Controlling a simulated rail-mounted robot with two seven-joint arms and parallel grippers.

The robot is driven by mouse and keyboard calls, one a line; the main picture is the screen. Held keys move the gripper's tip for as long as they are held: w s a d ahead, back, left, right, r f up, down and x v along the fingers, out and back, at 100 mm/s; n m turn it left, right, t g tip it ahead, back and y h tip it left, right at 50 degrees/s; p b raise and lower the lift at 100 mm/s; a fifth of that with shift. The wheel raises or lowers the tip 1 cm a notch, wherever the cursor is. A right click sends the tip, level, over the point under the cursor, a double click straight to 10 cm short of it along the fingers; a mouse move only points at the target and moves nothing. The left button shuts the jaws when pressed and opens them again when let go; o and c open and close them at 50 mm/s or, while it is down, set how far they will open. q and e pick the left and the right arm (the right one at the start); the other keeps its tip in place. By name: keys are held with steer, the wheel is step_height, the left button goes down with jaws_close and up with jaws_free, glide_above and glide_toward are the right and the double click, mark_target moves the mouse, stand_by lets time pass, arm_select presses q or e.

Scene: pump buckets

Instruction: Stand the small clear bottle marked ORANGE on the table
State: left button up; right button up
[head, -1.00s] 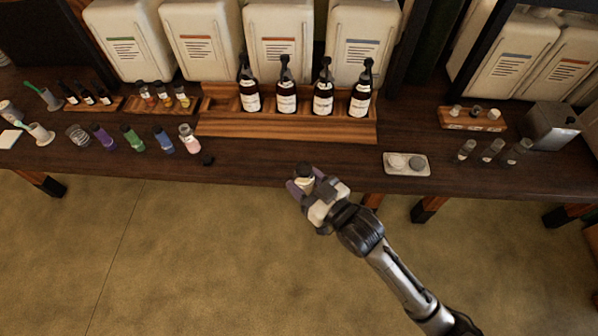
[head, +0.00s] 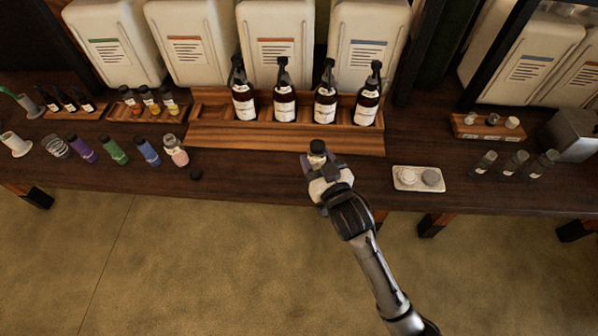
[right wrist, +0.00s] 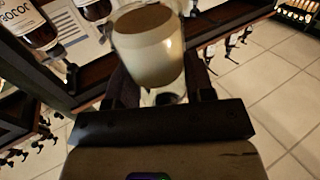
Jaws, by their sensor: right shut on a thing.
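My right gripper (head: 319,163) is shut on a small bottle (head: 317,148) with a dark top and a pale body. The bottle is over the front part of the dark table (head: 255,180), in front of the wooden pump-bottle tray; I cannot tell whether its base touches the table. In the right wrist view the bottle (right wrist: 150,58) shows close up between the fingers, with a brown top and a pale side. I cannot read its marking. My left gripper is not in view.
Several dark pump bottles stand in the wooden tray (head: 285,138) behind my right gripper. A white dish (head: 419,189) with two round pieces lies to the right, small clear bottles (head: 515,162) beyond it. Coloured bottles and a black cap (head: 195,174) are at left. Bare table lies on both sides.

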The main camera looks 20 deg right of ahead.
steer(key=shift+w+a+f+b, duration=0.5)
steer(key=shift+w+f, duration=0.05)
steer(key=shift+f, duration=0.6)
steer(key=shift+w+a+f+b, duration=0.5)
steer(key=shift+w+f, duration=0.1)
steer(key=shift+f, duration=0.55)
steer(key=shift+w+a+f+b, duration=0.5)
steer(key=shift+w+f, duration=0.05)
steer(key=shift+f, duration=0.6)
steer(key=shift+f, duration=0.1)
steer(key=o, duration=1)
